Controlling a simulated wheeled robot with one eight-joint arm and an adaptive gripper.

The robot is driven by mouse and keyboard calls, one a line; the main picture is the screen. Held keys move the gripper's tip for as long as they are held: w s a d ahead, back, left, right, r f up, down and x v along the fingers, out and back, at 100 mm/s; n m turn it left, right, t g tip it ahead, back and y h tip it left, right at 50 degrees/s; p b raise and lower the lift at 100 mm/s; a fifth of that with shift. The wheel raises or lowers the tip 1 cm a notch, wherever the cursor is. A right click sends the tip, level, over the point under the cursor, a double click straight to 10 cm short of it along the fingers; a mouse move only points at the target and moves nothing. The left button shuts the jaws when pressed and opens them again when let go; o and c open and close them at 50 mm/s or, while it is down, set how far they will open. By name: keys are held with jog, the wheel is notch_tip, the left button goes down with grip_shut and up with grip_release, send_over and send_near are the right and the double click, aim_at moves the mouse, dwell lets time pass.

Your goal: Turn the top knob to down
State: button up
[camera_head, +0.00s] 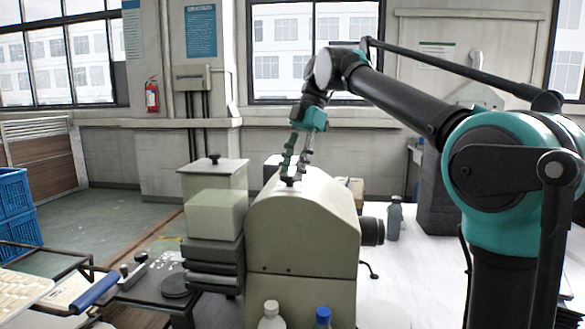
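A beige machine (303,235) with a rounded top stands on the white table in the middle of the view. A small dark knob (289,182) sits on its top. My gripper (294,174) reaches down from above, with its fingertips right at this knob. A gap shows between the two fingers, so it looks open. I cannot tell whether the fingers touch the knob, and they partly cover it. Another dark knob (214,157) sits on the lid of the pale green box to the left.
The pale green box (215,205) on dark stacked plates stands close to the machine's left. A dark cylinder (372,231) juts from its right side, near a grey bottle (394,219). Two bottles, one blue-capped (323,318), stand in front. The white tabletop (430,270) is mostly clear at right.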

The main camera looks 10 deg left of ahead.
jog(key=o, duration=0.4)
jog(key=v, duration=1.2)
jog(key=shift+s+d, duration=0.1)
